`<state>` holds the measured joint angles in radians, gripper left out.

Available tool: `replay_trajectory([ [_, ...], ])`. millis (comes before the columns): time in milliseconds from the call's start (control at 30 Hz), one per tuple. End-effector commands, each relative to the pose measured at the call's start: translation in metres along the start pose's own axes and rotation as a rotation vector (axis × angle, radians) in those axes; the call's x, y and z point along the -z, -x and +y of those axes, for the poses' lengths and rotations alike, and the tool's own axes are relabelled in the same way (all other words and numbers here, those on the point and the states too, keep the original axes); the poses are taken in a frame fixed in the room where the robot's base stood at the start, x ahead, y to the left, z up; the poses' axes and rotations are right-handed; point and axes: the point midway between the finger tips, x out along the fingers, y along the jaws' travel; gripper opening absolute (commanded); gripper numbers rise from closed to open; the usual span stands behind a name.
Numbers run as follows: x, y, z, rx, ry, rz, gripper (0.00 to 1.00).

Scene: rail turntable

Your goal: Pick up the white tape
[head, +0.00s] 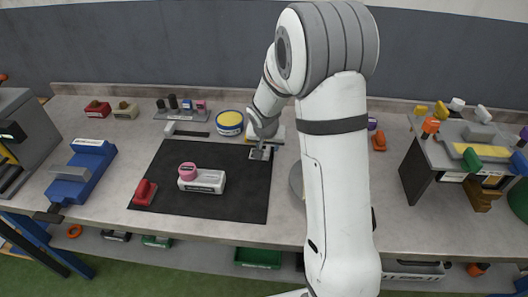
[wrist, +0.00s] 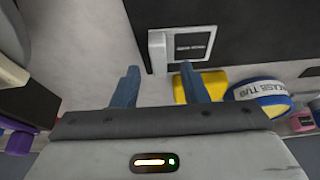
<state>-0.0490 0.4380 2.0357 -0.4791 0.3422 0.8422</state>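No roll that I can surely name as white tape shows. A white piece with a dark-lettered plate (wrist: 180,47) lies at the mat's edge in the wrist view, just beyond my fingertips; it also shows small in the head view (head: 260,153). A white block with a pink round top (head: 201,181) stands on the black mat (head: 240,195); its label is unreadable. My gripper (wrist: 159,76) is open and empty, above the bench by the mat's edge. In the head view my gripper (head: 263,132) is partly hidden by my arm. A yellow block (wrist: 205,84) sits behind the right finger.
A blue-and-yellow tub (head: 230,123) stands left of my gripper, with a stamp rack (head: 181,110) beyond. A red piece (head: 145,192) lies on the mat. A blue device (head: 85,172) stands left; a grey stand (head: 430,165) with colored parts stands right.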

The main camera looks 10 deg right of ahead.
Motion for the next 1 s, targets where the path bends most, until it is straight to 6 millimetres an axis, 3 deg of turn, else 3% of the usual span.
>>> replay_trajectory([
  [333,-0.0003,-0.0080,-0.0004,0.001,0.000,0.000,0.39],
  [800,-0.0005,-0.0076,-0.0009,0.001,0.001,0.000,0.01],
  [1000,-0.0006,-0.0075,-0.0015,0.001,0.002,0.000,0.00],
])
